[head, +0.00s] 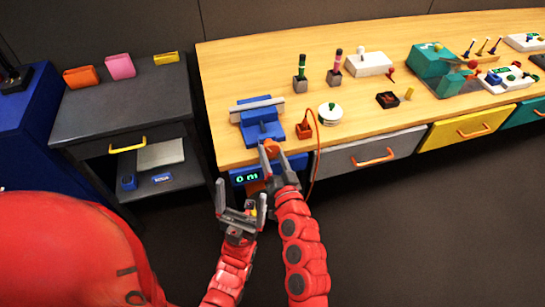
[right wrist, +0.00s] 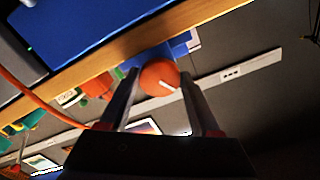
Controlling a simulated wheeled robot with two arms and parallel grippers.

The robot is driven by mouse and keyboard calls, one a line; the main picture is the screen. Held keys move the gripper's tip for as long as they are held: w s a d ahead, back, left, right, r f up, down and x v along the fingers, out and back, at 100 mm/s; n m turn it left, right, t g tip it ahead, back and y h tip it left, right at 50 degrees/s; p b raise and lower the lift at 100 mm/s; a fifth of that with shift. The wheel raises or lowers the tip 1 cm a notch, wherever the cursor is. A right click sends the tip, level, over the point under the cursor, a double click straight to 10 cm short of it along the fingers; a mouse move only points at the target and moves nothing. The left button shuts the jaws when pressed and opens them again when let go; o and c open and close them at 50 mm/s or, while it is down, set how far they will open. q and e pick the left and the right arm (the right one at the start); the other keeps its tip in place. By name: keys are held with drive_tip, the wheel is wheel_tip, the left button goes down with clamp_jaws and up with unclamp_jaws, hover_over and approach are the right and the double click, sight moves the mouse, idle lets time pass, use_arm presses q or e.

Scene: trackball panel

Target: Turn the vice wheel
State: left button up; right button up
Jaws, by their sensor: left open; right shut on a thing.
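The blue vice (head: 262,130) with its grey jaw bar stands at the left front of the wooden bench. Its round orange wheel (head: 271,146) faces the bench's front edge. My right gripper (head: 272,158) is shut on the wheel, with one finger on each side. In the right wrist view the orange wheel (right wrist: 158,76), with a white mark on its face, sits between the two fingers. My left gripper (head: 238,197) is open and empty, lower and to the left of the right one, in front of the bench. The fingers hide part of the wheel's rim.
A blue display box (head: 246,177) with green characters hangs under the bench edge, close to both grippers. An orange tool holder (head: 304,130) with a looping cable and a white round device (head: 331,114) stand right of the vice. A grey cabinet (head: 120,105) stands at the left.

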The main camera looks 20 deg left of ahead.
idle(0.3)
drive_tip(key=o, duration=1.4)
drive_tip(key=shift+s, duration=0.1)
drive_tip(key=v, duration=1.7)
drive_tip(key=shift+s+d, duration=0.1)
drive_tip(key=shift+d, duration=0.1)
drive_tip(key=shift+m, duration=0.3)
